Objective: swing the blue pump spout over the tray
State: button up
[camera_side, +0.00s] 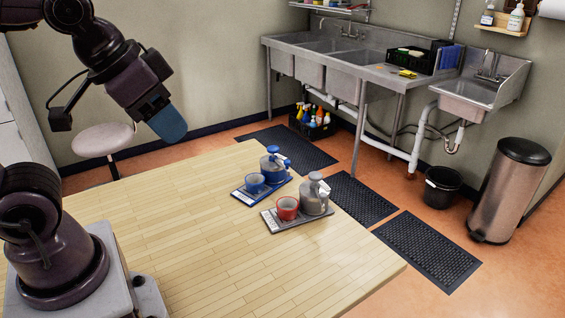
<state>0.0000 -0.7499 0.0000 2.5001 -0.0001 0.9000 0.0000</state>
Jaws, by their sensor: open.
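The blue pump (272,165) stands upright on the far part of the wooden table, at the back end of a blue tray (240,194). Its short pale spout (285,161) appears to point to the right; its exact angle is too small to tell. A blue cup (255,183) stands on the same tray, in front and to the left of the pump. My gripper (168,124), with a blue fingertip, is open and empty. It hangs in the air well to the left of the pump and above it, touching nothing.
A grey pump (313,197) and a red cup (287,208) stand on a dark grey tray (299,224) close in front and to the right of the blue tray. The wooden table (210,240) is otherwise clear. A round stool (102,139) stands behind its far left edge.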

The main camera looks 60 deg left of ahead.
jog(key=shift+o, duration=0.3)
jog(key=shift+a, duration=0.1)
jog(key=n+g+h, duration=0.2)
jog(key=n, duration=2.8)
send_near(287, 161)
jog(key=x, duration=0.8)
jog(key=shift+w+f, duration=0.1)
jog(key=shift+f, duration=0.15)
jog(key=shift+c, duration=0.2)
grip_shut()
